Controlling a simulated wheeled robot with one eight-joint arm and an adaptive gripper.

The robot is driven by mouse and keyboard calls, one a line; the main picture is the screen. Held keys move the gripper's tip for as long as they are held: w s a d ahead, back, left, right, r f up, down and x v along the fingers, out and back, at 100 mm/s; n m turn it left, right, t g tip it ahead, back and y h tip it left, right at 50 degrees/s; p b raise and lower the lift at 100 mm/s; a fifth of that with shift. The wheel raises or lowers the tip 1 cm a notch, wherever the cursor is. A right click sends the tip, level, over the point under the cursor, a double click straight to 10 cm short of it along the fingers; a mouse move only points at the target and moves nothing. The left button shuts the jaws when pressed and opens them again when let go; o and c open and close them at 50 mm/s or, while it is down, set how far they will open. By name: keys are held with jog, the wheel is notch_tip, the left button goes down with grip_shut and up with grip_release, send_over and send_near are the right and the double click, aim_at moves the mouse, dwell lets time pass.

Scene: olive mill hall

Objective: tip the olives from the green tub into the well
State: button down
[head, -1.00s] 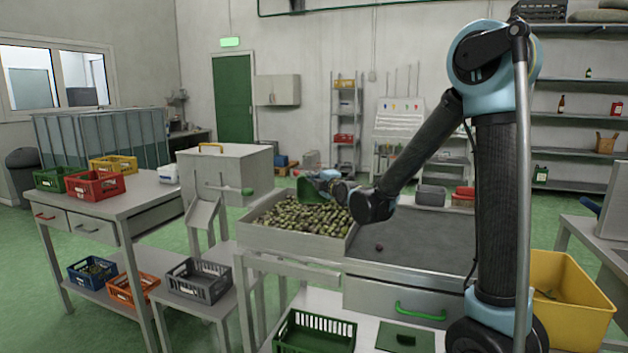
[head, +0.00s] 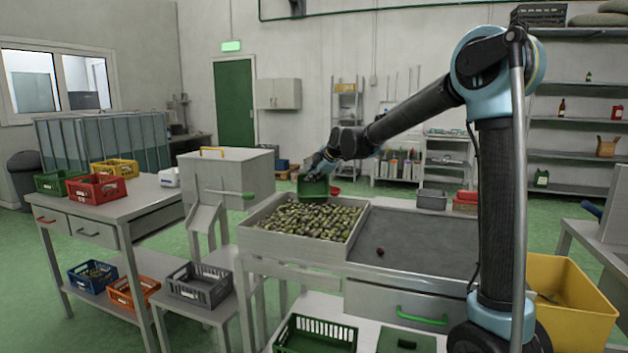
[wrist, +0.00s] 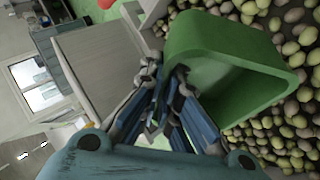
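The green tub (head: 314,188) hangs above the far side of the well (head: 294,254), a grey square box full of olives (head: 308,219). My gripper (head: 319,170) is above the tub in the head view. In the wrist view my gripper (wrist: 165,112) is shut on the near wall of the tub (wrist: 215,85). The part of the tub's inside that shows there is bare green. Green and dark olives (wrist: 285,130) lie beyond and below the tub. The tub's far underside is hidden in the head view.
One dark olive (head: 380,252) lies on the grey worktop (head: 425,240) right of the well. A grey hopper with a green handle (head: 228,178) stands close at the left. A yellow bin (head: 568,300) is at the right. A green crate (head: 316,335) sits below in front.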

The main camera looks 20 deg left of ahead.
aim_at(312, 184)
jog(key=g, duration=0.1)
jog(key=w+f+g+h, duration=0.1)
jog(key=f+m+g, duration=0.1)
jog(key=shift+w+a+f+g+h, duration=0.2)
jog(key=shift+w+a+g+h, duration=0.05)
jog(key=shift+a+g+h, duration=0.15)
notch_tip(312, 184, down, 3)
jog(key=m+g+h, duration=0.1)
jog(key=g, duration=0.2)
jog(key=shift+f+g, duration=0.15)
jog(key=shift+g, duration=0.25)
jog(key=shift+s+d+r, duration=0.1)
jog(key=shift+r, duration=2.45)
